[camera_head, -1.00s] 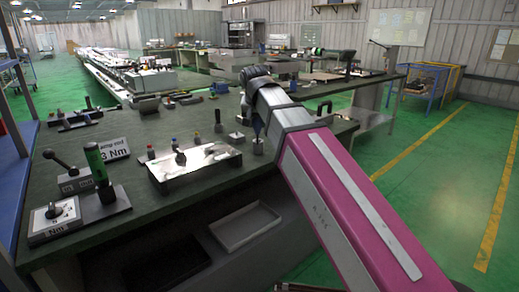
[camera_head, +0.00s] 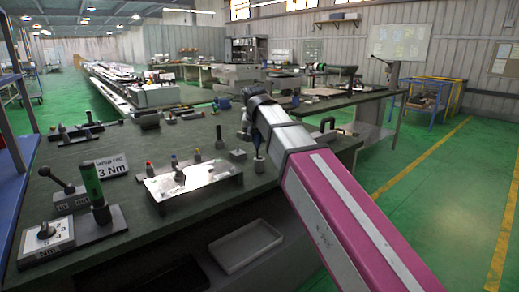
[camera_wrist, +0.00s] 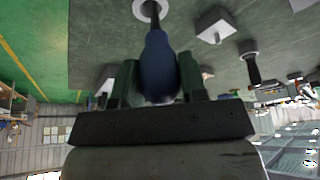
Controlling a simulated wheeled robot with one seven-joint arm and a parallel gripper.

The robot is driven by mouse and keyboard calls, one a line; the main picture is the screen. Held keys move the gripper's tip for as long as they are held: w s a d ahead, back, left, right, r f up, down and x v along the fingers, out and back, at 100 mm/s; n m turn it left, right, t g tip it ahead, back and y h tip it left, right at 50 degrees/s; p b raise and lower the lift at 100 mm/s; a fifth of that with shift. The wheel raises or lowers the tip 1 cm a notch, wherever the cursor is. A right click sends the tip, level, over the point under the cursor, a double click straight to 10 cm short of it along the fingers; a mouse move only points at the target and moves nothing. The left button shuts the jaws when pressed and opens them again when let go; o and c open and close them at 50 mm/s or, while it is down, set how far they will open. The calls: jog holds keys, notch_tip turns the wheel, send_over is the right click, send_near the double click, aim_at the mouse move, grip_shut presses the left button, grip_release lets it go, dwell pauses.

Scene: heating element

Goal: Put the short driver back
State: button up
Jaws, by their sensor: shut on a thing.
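My gripper (camera_head: 255,128) is over the right part of the dark green bench. In the wrist view my gripper (camera_wrist: 157,80) is shut on the dark blue handle of the short driver (camera_wrist: 156,58), with a finger on each side. The driver (camera_head: 258,147) points down, roughly upright, over a small round grey holder (camera_wrist: 150,9). Its lower end meets the holder in the wrist view. I cannot tell how deep it sits. In the head view my wrist partly hides the driver.
A square grey block (camera_wrist: 214,25) and a dark-handled tool (camera_wrist: 251,65) in a round base stand nearby. A shiny metal plate (camera_head: 212,174) lies to the left. A green torque driver (camera_head: 94,185) and "3 Nm" sign (camera_head: 110,167) stand further left.

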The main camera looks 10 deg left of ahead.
aim_at(259, 147)
jog(key=shift+w+d+f, duration=0.25)
jog(key=shift+w+f, duration=0.3)
jog(key=shift+w, duration=0.2)
jog(key=shift+f, duration=1.9)
jog(key=shift+f, duration=0.15)
jog(key=o, duration=0.9)
jog(key=shift+o, duration=0.2)
jog(key=v, duration=1.2)
